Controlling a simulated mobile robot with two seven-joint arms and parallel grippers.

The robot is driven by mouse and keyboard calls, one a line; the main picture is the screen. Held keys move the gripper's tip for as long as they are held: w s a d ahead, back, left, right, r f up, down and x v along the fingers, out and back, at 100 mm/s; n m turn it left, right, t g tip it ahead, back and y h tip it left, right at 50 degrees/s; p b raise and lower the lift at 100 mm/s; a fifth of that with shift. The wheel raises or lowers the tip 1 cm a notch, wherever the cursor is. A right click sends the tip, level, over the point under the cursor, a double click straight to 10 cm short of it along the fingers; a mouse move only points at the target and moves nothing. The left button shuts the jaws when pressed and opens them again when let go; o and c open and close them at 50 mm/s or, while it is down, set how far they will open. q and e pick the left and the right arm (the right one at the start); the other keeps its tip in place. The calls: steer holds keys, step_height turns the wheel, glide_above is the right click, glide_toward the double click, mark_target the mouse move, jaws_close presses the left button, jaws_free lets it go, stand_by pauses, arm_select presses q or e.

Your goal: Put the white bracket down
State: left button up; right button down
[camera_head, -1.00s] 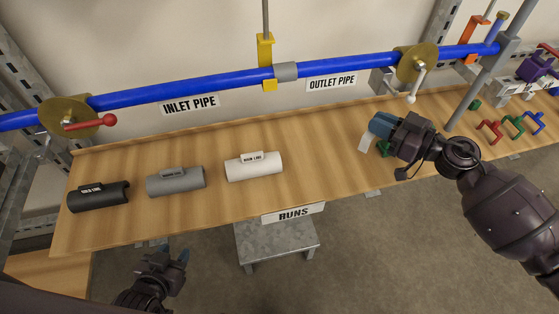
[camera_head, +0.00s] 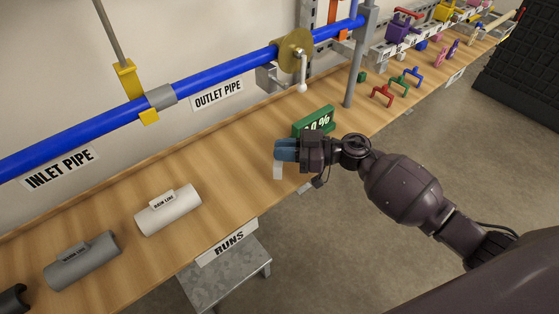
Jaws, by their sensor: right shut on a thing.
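My right gripper (camera_head: 286,150) is over the wooden bench, with its blue fingertips pointing left. It is shut on the white bracket (camera_head: 278,170), a small pale piece that shows just below the fingertips. The fingers hide most of the bracket, and I cannot tell whether it touches the bench top (camera_head: 235,165). My left gripper is out of view.
A white pipe (camera_head: 168,209) and a grey pipe (camera_head: 82,260) lie on the bench to the left. The blue pipe (camera_head: 220,79) runs along the wall above, with a valve (camera_head: 297,55). Red (camera_head: 382,95) and green clamps lie to the right. A grey post (camera_head: 360,60) stands behind.

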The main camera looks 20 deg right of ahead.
steer(key=shift+f, duration=0.75)
step_height(320, 180, down, 2)
steer(key=shift+f+b, duration=0.2)
steer(key=shift+b, duration=0.45)
steer(key=shift+f, duration=0.3)
steer(key=shift+r, duration=0.2)
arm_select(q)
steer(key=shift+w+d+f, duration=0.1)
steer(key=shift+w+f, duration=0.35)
arm_select(e)
steer(key=shift+f, duration=0.1)
steer(key=shift+f, duration=0.1)
steer(key=c, duration=1.2)
jaws_free()
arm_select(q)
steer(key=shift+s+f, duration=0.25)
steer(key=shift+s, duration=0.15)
arm_select(e)
steer(key=shift+o, duration=0.3)
